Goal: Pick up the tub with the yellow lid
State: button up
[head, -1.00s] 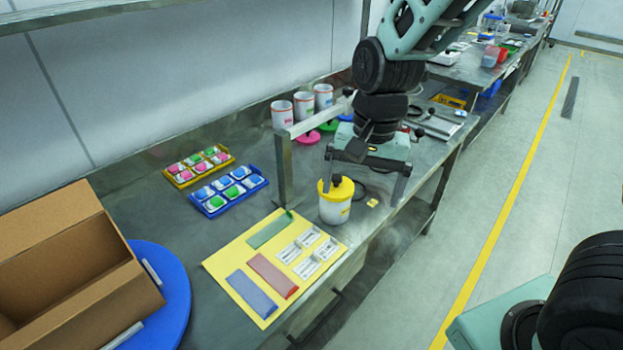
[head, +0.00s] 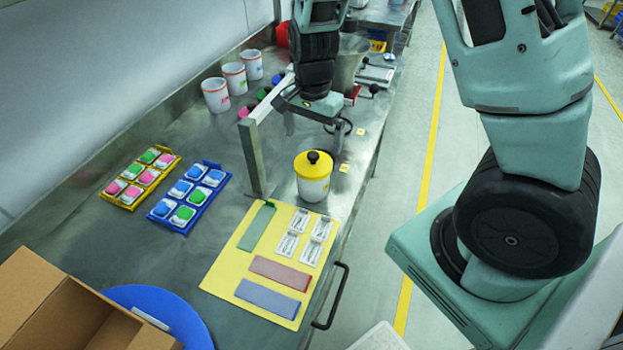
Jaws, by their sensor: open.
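The tub with the yellow lid (head: 313,186) stands upright on the metal bench, near its front edge. It has a white body, a yellow lid and a black knob on top. My gripper (head: 313,142) is open and empty. Its two fingers point down, spread apart, and show above and behind the tub in the picture. They look apart from the tub, though the exact height gap is hard to tell.
A metal frame post (head: 252,158) stands just left of the tub. A yellow mat (head: 228,270) with coloured strips lies in front. Blue (head: 202,213) and yellow (head: 128,200) trays lie left. Several white tubs stand behind. A cardboard box (head: 50,300) sits at lower left.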

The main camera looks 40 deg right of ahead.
aim_at(313, 155)
notch_tip(313, 155, down, 6)
jog(key=shift+r, duration=0.1)
jog(key=shift+w+d+f+p, duration=0.15)
jog(key=shift+f+p, duration=0.6)
jog(key=shift+f, duration=1.9)
jog(key=c, duration=0.9)
